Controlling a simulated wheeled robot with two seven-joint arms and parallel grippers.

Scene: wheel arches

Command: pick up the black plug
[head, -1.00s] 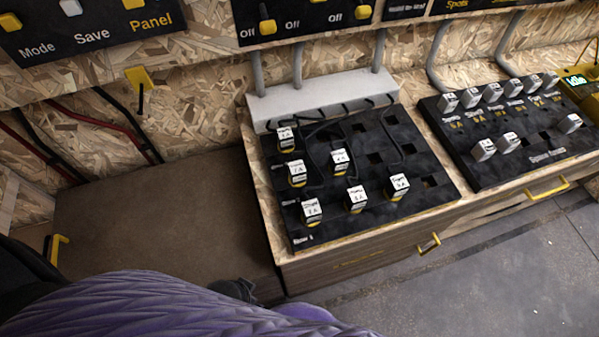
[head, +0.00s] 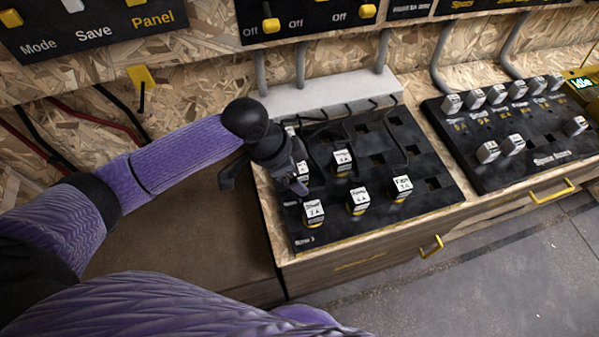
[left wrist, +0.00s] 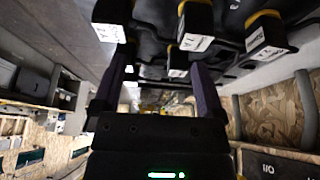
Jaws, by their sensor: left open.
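Several black plugs with white labelled tops and yellow bands stand in the black socket board; one is the front left plug (head: 313,212), others are the front middle plug (head: 358,200), the front right plug (head: 402,188) and the middle plug (head: 342,162). I cannot tell which one the task means. My left gripper (head: 299,180) is over the board's left side, partly hiding the plugs there. In the left wrist view, my left gripper (left wrist: 158,88) is open, fingers apart, with a plug (left wrist: 196,28) and another plug (left wrist: 108,22) beyond the fingertips. No plug is held.
A second black board (head: 545,150) with white-topped pieces stands to the right. Black cables (head: 395,140) cross the back of the socket board. A grey duct (head: 320,95) and pipes rise behind it. A brown surface (head: 180,240) at left is clear.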

